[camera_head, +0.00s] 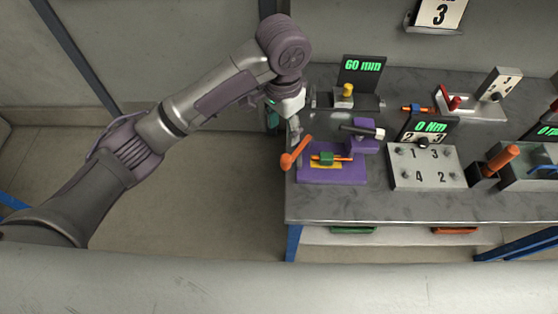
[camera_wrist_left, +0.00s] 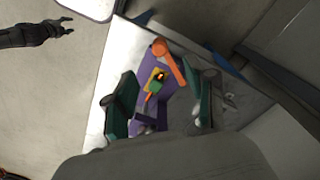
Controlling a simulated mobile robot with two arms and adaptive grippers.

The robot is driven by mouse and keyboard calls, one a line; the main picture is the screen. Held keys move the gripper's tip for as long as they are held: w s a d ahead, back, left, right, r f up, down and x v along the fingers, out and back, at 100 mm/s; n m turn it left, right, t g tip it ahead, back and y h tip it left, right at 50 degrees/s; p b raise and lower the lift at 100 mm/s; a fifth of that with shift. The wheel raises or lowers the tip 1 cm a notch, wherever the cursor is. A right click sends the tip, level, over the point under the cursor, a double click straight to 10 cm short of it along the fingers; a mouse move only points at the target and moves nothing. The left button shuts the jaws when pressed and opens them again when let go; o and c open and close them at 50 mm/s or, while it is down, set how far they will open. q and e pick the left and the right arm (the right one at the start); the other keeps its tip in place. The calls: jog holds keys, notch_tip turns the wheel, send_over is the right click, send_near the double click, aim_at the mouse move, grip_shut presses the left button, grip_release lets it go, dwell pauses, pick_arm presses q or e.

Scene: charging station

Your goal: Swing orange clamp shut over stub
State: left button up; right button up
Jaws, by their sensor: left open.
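The orange clamp (camera_head: 297,152) is a lever with a round knob at its end, standing raised at the left edge of a purple fixture (camera_head: 330,177). It also shows in the left wrist view (camera_wrist_left: 171,62), angled across the top. A green block (camera_head: 326,158) with an orange rod sits on the fixture's yellow patch. A dark cylinder with a pale end (camera_head: 362,131) sticks out by the purple upright; I cannot tell which part is the stub. My left gripper (camera_head: 287,118) is open and empty above and behind the clamp. Its green-padded fingers (camera_wrist_left: 164,103) are spread over the fixture.
A yellow-knobbed device with a "60" display (camera_head: 362,68) stands behind the fixture. A numbered panel (camera_head: 428,167) stands close on the right. The grey table (camera_head: 400,207) is bare along its front edge. A dark hand-like end (camera_wrist_left: 55,27), likely my right gripper, shows far off.

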pick_arm(q)
jog(key=p, duration=0.1)
send_over(286, 157)
notch_tip(286, 157, down, 6)
jog(key=shift+r, duration=0.1)
notch_tip(286, 157, down, 7)
jog(key=shift+f+p, duration=0.1)
jog(key=shift+p, duration=0.4)
jog(key=shift+a+f, duration=0.1)
jog(key=shift+f, duration=0.25)
pick_arm(e)
jog(key=shift+w+d+r, duration=0.25)
jog(key=shift+d+r, duration=0.25)
jog(key=shift+w+d+r, duration=0.25)
jog(key=shift+d+r, duration=0.25)
jog(key=shift+d, duration=0.1)
pick_arm(q)
grip_shut()
pick_arm(e)
jog(key=shift+d, duration=0.25)
